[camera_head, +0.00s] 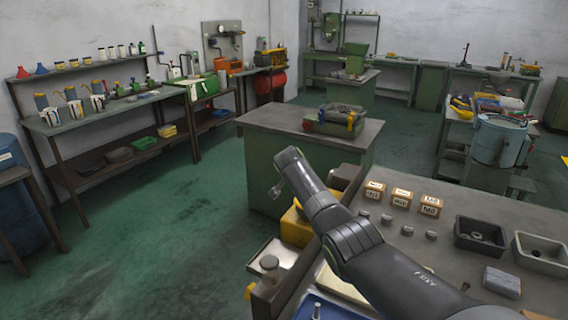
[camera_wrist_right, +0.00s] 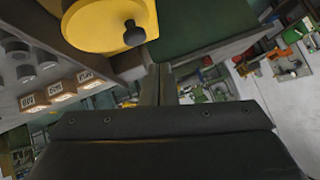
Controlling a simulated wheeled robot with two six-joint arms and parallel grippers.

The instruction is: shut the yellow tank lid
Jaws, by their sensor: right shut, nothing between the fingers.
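The yellow tank (camera_head: 296,228) is at the left end of the near workbench, partly hidden behind my right arm. In the right wrist view a yellow part of it (camera_wrist_right: 90,27), with a rounded edge and a dark knob, fills the top. I cannot tell how far the lid stands open. My right gripper (camera_head: 278,189) reaches out above and beyond the tank in the head view. In the wrist view its fingers (camera_wrist_right: 167,84) are shut and empty, close beside the yellow part with no clear contact. My left gripper is out of view.
The near bench (camera_head: 400,240) carries labelled boxes (camera_head: 401,197), small metal pieces and dark trays (camera_head: 480,236). A metal tray (camera_head: 275,252) is at its left edge. A green cabinet (camera_head: 262,152) stands beyond. The green floor (camera_head: 150,240) at left is clear.

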